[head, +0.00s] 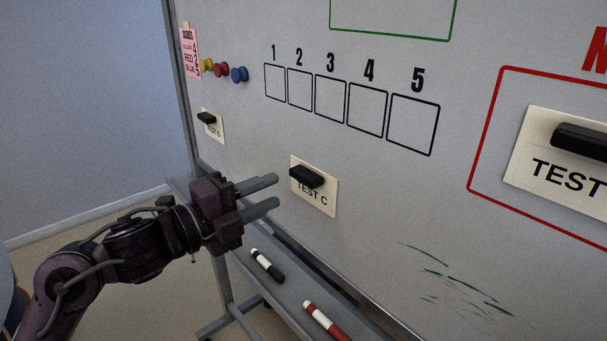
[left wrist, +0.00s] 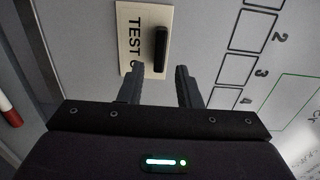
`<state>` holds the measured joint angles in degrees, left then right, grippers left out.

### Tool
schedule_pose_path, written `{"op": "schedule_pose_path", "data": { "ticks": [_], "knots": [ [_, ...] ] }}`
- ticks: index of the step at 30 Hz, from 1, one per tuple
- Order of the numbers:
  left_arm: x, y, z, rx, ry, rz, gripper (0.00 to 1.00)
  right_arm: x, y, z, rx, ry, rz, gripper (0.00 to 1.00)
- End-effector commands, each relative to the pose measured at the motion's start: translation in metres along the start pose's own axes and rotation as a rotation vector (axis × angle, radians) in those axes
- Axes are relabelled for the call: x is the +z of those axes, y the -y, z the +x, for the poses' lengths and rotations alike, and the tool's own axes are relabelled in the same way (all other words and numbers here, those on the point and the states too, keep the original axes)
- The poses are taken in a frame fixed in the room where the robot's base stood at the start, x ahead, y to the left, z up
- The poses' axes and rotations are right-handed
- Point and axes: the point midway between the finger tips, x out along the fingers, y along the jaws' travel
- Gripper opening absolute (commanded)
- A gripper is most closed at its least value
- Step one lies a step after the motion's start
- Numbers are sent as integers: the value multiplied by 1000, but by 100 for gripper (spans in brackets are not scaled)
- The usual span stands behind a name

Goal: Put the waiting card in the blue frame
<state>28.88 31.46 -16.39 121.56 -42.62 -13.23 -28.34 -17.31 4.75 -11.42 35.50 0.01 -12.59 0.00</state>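Three cream cards with black handles show on the whiteboard (head: 290,135) in the head view. The TEST C card (head: 325,200) is low in the middle, and its handle (head: 306,177) sticks out. A smaller card (head: 217,132), apparently TEST B, is at the left. A third TEST card (head: 530,150), cut off by the picture edge, is in the red frame (head: 484,130). No blue frame shows. My left gripper (head: 277,192) is open and empty, just left of TEST C. In the left wrist view its fingers (left wrist: 160,72) point at that card's handle (left wrist: 160,48).
Numbered boxes (head: 330,102) 1 to 5 are above TEST C. A green frame (head: 390,35) is at the top. Yellow, red and blue magnets (head: 239,74) and a pink note (head: 189,53) are at the left. A tray (head: 285,293) below holds a black marker (head: 267,265) and red marker (head: 326,321).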

Motion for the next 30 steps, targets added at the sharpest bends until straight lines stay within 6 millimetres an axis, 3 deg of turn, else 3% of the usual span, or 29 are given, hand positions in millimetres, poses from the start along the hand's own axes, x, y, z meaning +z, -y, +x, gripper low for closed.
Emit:
{"op": "schedule_pose_path", "data": {
  "ticks": [6,12,26,30],
  "knots": [
    [-1,1,33,-2,-2,-3,31,0,0,-3,1,0,1,57],
    [0,0,53,-1,-1,0,31,0,0,1,0,0,1,57],
    [0,0,61,0,0,-1,31,-2,4,1,-4,-2,2,57],
    [0,0,61,0,0,-1,22,-3,4,1,-5,-3,2,57]
  ]
}}
